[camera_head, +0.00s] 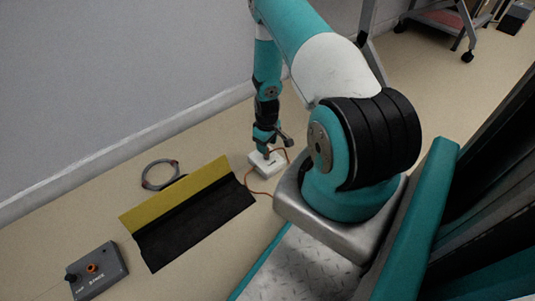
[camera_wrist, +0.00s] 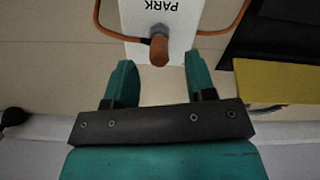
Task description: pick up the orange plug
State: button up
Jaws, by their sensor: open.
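The orange plug (camera_wrist: 158,50) stands on a white box (camera_wrist: 178,18) marked PARK in the wrist view, with an orange cable (camera_wrist: 100,28) at its base. My gripper (camera_wrist: 160,76) is open and empty. Its two teal fingers are spread, and the plug shows just beyond the gap between their tips, apart from both. In the head view, my gripper (camera_head: 266,151) points down over the white box (camera_head: 268,165) on the floor. The plug is not clear there, hidden by the gripper.
A yellow and black mat (camera_head: 200,222) lies left of the white box. A grey cable loop (camera_head: 147,180) lies near the wall. A grey box (camera_head: 104,276) with an orange ring and a dark knob stands at lower left. The wall (camera_head: 100,80) rises behind.

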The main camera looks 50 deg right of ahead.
notch_tip(320, 180, down, 5)
jog(key=b, duration=0.3)
jog(key=shift+w+r+b, duration=0.1)
jog(key=shift+w+b, duration=0.05)
jog(key=shift+b, duration=0.15)
jog(key=shift+r, duration=0.1)
jog(key=shift+c, duration=0.4)
grip_shut()
notch_tip(320, 180, up, 20)
jog(key=p, duration=1.1)
